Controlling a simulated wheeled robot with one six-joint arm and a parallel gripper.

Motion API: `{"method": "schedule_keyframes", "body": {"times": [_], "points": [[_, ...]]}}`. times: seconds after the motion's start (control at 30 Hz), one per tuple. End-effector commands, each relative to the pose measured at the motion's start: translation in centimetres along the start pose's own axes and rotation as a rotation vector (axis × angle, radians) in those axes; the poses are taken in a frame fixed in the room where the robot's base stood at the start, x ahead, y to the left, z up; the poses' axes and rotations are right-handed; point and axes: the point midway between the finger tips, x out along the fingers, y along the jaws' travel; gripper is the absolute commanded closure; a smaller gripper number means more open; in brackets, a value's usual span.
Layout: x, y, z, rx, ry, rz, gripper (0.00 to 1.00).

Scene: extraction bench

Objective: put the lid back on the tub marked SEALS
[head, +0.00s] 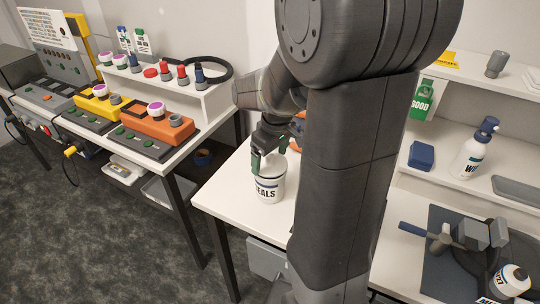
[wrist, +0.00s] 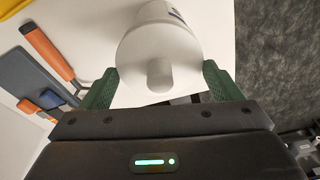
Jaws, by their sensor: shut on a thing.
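The white tub marked SEALS (head: 268,190) stands upright near the left front edge of the white bench. Its white side also shows beyond the lid in the wrist view (wrist: 155,12). The round white lid (wrist: 160,48) with a stubby knob faces the wrist camera, in line with the tub's top. My gripper (head: 268,164) is over the tub, pointing down. In the wrist view its green fingers (wrist: 160,88) are at opposite sides of the lid, shut on it. I cannot tell whether the lid is seated or slightly above the rim.
My arm hides much of the bench right of the tub. In the wrist view, an orange-handled tool (wrist: 48,50) and a blue-grey item (wrist: 30,75) lie to the left. The bench edge is close.

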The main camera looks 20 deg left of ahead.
Motion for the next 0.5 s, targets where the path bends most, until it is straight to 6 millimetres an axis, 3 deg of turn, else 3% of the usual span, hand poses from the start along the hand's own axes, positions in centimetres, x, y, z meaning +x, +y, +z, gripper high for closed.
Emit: {"method": "schedule_keyframes", "body": {"times": [0.5], "points": [[0.5,0.0,0.08,0.0,0.0,0.0,0.36]]}}
